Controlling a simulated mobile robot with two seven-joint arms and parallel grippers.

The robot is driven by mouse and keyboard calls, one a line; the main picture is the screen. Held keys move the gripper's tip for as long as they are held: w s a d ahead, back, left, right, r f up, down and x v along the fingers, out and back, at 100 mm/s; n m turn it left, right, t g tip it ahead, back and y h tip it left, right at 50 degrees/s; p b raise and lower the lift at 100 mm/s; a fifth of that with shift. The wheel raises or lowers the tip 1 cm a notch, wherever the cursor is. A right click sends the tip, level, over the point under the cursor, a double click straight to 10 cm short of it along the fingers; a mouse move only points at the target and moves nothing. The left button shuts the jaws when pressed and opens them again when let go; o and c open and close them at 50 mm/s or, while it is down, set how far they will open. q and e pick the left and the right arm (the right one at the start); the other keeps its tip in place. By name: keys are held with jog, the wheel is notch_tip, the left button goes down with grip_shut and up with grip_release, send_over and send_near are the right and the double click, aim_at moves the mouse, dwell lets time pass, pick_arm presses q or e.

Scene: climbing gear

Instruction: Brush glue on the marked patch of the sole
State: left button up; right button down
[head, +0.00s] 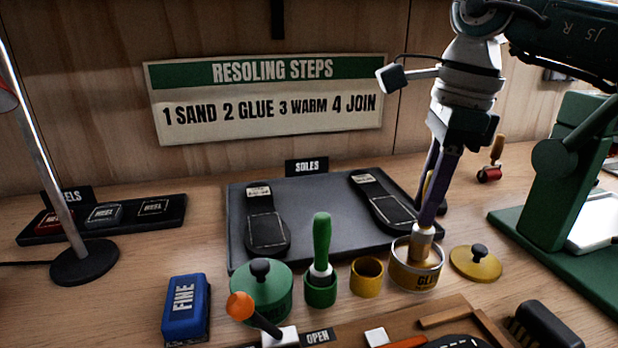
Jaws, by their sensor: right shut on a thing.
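My right gripper (430,212) comes down from the upper right, shut on a brush (422,243) whose metal ferrule shows below the fingers. The brush stands in the open yellow glue pot (416,275); its bristles are hidden inside. Two black soles lie on the dark tray (310,200): a left sole (266,230) and a right sole (388,206). Each has a thinly outlined patch and a pale label at its upper end. The right sole lies just left of my gripper. My left gripper is not in view.
A yellow lid (476,264) lies right of the glue pot. An empty yellow holder (367,278), a green-handled brush (322,240) in a green holder and a lidded green pot (262,296) stand left. A blue FINE block (186,308) and an orange-knobbed lever (241,306) are in front.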

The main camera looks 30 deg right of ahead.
aim_at(429, 173)
jog(key=shift+r+p, duration=2.3)
jog(key=shift+r, duration=1)
